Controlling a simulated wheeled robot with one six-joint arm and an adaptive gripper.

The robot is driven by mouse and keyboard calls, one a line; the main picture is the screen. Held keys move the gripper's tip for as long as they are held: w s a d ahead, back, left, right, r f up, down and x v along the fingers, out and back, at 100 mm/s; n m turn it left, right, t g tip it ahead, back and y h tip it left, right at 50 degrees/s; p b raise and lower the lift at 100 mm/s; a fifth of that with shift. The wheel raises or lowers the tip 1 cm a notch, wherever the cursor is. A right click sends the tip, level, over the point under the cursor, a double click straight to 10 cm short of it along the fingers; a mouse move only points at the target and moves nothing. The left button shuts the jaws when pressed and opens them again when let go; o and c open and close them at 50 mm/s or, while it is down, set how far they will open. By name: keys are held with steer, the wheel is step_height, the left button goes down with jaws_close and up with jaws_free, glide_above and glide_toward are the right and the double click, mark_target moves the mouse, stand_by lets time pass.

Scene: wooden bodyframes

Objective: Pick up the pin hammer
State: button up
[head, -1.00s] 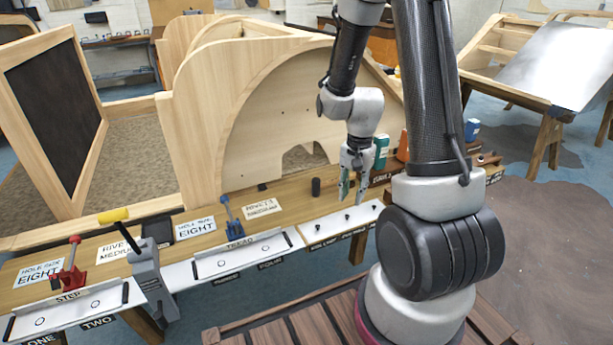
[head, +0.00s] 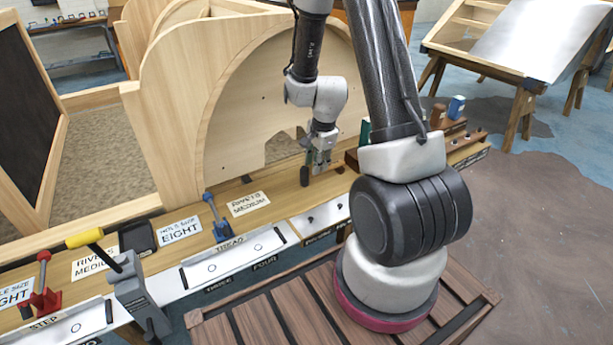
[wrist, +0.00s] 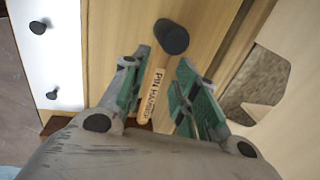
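The pin hammer (wrist: 151,92) lies on the wooden bench in the wrist view. It has a pale wooden handle lettered "PIN HAMMER" and a dark round head (wrist: 172,37) at its upper end. My gripper (wrist: 162,68) is open, with one green-padded finger on each side of the handle. I cannot tell whether either pad touches it. In the head view my gripper (head: 320,168) is low over the bench, just right of the dark hammer head (head: 305,176).
A tall curved wooden frame (head: 250,110) stands close behind the bench. A white strip (head: 322,218) with small dark pegs runs along the front edge. Blocks (head: 456,107) stand at right.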

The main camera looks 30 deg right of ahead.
steer(key=f, duration=0.2)
steer(key=w+f, duration=0.1)
steer(key=f, duration=0.2)
steer(key=shift+f, duration=0.15)
jaws_close()
